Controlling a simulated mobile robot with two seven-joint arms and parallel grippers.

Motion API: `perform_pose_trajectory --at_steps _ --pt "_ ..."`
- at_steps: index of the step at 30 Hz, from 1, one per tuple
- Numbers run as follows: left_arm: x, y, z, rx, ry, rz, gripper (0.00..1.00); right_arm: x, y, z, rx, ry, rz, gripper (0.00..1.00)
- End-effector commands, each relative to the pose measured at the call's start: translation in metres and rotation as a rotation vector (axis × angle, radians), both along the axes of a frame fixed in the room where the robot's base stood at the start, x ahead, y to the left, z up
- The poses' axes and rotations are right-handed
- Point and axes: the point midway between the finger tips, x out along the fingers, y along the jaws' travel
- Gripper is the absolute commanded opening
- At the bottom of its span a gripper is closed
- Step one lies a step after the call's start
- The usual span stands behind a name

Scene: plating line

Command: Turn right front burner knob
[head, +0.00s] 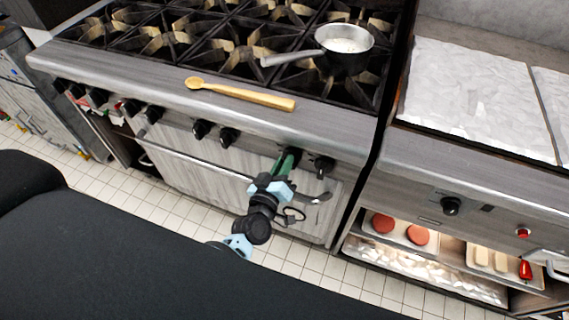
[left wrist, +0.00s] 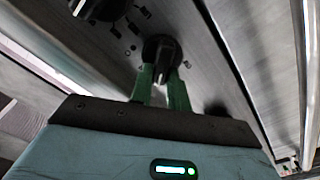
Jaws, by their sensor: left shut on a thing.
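The stove (head: 230,108) has a row of black burner knobs along its front panel. My left gripper (head: 288,160) has green fingers and is shut on a black knob, the second from the right end of the row. In the left wrist view, the fingers (left wrist: 160,88) sit on either side of this knob (left wrist: 160,50), with its pale pointer mark showing. The rightmost knob (head: 324,166) is free beside it. I cannot tell from the labels which burner each knob serves. My right gripper is not in view.
A wooden spoon (head: 240,93) lies on the stove's front ledge. An oven handle (head: 200,160) runs below the knobs. A griddle (head: 480,95) stands right, with food trays (head: 400,238) below.

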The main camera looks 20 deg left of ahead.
Motion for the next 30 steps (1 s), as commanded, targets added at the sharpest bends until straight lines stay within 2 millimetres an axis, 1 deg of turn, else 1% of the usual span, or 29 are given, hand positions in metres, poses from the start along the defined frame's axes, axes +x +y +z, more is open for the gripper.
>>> perform_pose_trajectory --at_steps 8,18,24,30 --pt "0.000 0.003 -0.004 -0.263 0.010 0.000 0.00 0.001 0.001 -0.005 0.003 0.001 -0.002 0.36" --pt "0.000 0.004 -0.007 -0.551 0.020 0.000 0.00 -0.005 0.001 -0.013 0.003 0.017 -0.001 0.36" --pt "0.000 0.005 -0.008 -0.667 0.024 0.000 0.00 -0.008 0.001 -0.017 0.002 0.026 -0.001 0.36" --pt "0.000 0.005 -0.009 -0.734 0.026 0.000 0.00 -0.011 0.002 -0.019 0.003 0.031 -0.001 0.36"
